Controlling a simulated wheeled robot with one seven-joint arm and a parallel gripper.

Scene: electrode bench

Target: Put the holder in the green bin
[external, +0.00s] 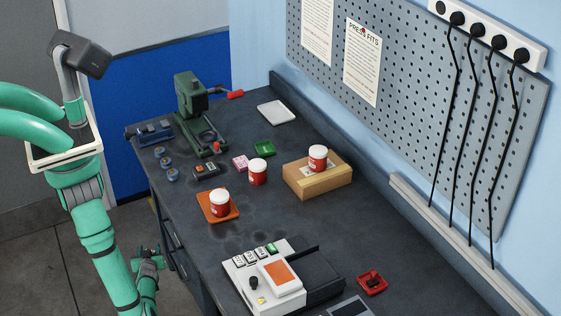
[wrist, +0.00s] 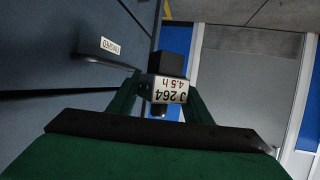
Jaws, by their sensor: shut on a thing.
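The holder (wrist: 168,88) is a small block with a dark top and a pale label reading "J 264" and "4,5 h", upside down in the wrist view. My gripper (wrist: 163,100) is shut on it, with a green finger on each side. In the external view my gripper (external: 147,262) hangs low beside the front of the bench, below the top; the holder cannot be made out clearly there. The green bin (external: 264,148) is a small shallow tray on the bench, behind the red-and-white cups, and looks empty.
The dark bench (external: 290,225) carries several red-and-white cups (external: 258,172), one on an orange mat (external: 208,212) and one on a wooden box (external: 325,185). A green press (external: 190,100), a white device (external: 250,290) and a red bin (external: 372,282) also stand there. A drawer handle (wrist: 105,62) is close to my gripper.

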